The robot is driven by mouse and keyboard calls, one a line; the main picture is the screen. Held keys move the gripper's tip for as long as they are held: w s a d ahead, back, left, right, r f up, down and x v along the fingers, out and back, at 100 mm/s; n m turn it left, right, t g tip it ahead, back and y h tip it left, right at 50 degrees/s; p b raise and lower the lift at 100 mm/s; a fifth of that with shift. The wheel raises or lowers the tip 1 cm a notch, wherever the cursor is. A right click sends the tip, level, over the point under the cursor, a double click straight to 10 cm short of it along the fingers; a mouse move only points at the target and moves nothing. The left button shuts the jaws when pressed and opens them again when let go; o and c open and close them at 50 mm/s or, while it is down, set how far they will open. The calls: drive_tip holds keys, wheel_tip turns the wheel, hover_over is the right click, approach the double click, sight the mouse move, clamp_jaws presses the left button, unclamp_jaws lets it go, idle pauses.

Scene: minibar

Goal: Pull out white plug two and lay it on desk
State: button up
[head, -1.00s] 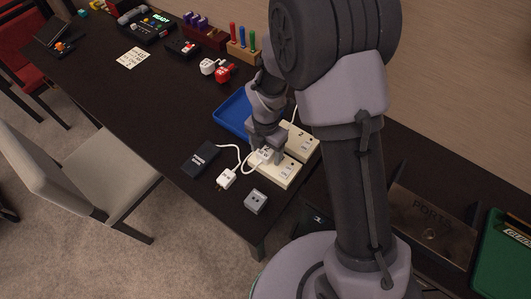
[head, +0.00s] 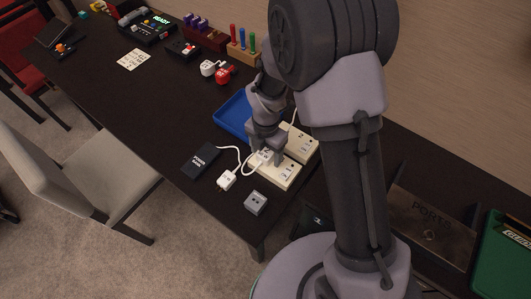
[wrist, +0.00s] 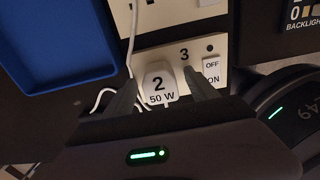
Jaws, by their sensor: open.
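White plug two (wrist: 158,84), marked "2" and "50 W", sits at the cream socket block (wrist: 222,52) marked "3" in the wrist view. In the head view the block (head: 286,174) is near the desk's front end, and the plug is mostly hidden by the fingers. My gripper (wrist: 162,92) is open, one finger on each side of the plug. I cannot tell if the fingers touch it. A white cord (wrist: 131,35) runs close to the plug. The dark desk (head: 150,110) holds all of this.
A second socket block (head: 302,139) stands behind. Another white plug (head: 227,180) lies beside a black power bank (head: 200,160). A grey box (head: 256,202) is near the desk edge. A blue tray (head: 232,112) lies behind. The desk left of the tray has bare room.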

sight(266, 151)
clamp_jaws()
idle(0.3)
drive_tip(key=shift+r, duration=0.15)
drive_tip(key=shift+r+p, duration=2.75)
drive_tip(key=shift+r, duration=0.1)
